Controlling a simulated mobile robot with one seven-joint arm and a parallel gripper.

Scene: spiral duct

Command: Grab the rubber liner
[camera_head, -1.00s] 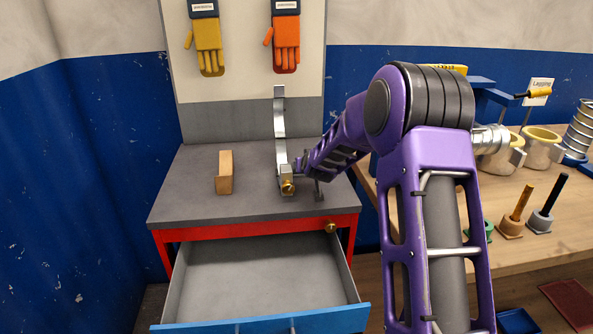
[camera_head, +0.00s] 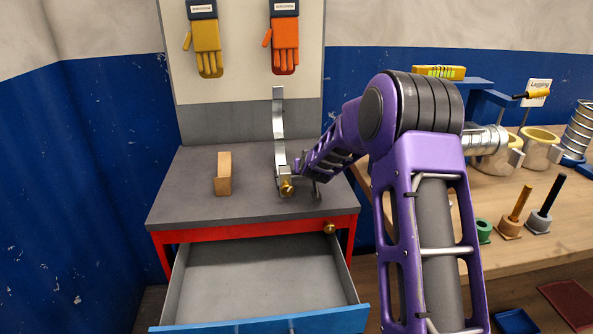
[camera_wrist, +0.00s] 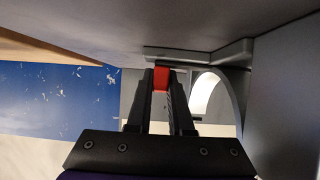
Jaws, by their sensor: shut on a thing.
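My gripper (camera_wrist: 161,72) is shut on a small red piece, which I take to be the rubber liner (camera_wrist: 160,79). Only a short stretch of it shows between the fingertips in the wrist view. A curved pale band (camera_wrist: 208,97) stands right beside the fingers there. In the head view my gripper (camera_head: 298,169) is low over the grey worktop, at the right side of an upright, curved silver strip (camera_head: 279,130) with a brass knob (camera_head: 287,189) at its foot. The red piece cannot be made out in the head view.
A wooden block (camera_head: 223,173) stands left on the grey worktop (camera_head: 185,200). An empty drawer (camera_head: 265,280) is open below. Yellow (camera_head: 207,50) and orange (camera_head: 285,45) gloves hang behind. A wooden bench (camera_head: 530,245) with metal rings and posts is at the right.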

